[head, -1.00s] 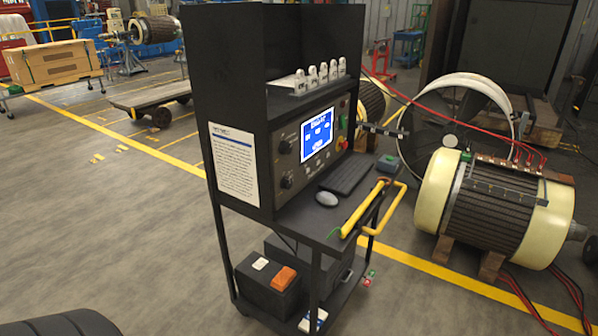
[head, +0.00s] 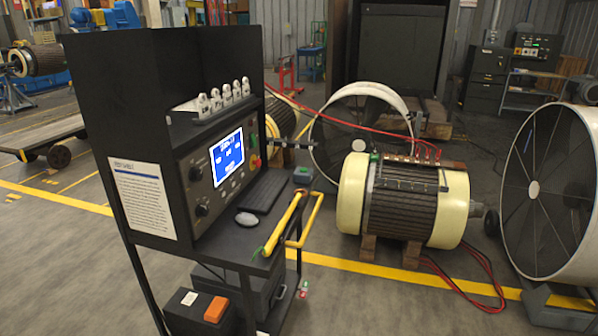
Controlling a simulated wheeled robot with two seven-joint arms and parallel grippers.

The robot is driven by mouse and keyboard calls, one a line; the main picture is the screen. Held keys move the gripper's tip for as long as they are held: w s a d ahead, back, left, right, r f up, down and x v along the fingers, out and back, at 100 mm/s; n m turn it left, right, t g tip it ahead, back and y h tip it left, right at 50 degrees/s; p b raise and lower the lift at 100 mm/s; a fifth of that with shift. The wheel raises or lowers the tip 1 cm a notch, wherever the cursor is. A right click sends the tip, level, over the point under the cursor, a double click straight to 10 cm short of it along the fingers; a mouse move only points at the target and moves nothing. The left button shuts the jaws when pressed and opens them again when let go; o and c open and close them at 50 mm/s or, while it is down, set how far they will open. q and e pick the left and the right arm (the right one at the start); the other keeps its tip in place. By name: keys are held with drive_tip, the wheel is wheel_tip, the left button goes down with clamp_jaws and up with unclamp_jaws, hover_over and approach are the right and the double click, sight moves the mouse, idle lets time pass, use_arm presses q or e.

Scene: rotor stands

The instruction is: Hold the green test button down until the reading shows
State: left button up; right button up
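The black test console (head: 150,125) stands at left centre in the head view, with a sloped control panel facing right. Its lit screen (head: 228,157) is blue with white text too small to read. A red knob (head: 256,162) on a yellow base sits right of the screen. I cannot make out for certain which control is the green test button. A small grey-green box (head: 302,174) lies on the shelf's far end. A small red and green item (head: 303,290) shows low beside the cart. Neither of my grippers is in view.
A keyboard (head: 262,190), a mouse (head: 247,219) and a yellow bar (head: 284,224) are on the console shelf. A cream-ended rotor (head: 405,200) rests on wooden blocks to the right, with red cables. A large white ring (head: 550,190) stands far right. The front floor is clear.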

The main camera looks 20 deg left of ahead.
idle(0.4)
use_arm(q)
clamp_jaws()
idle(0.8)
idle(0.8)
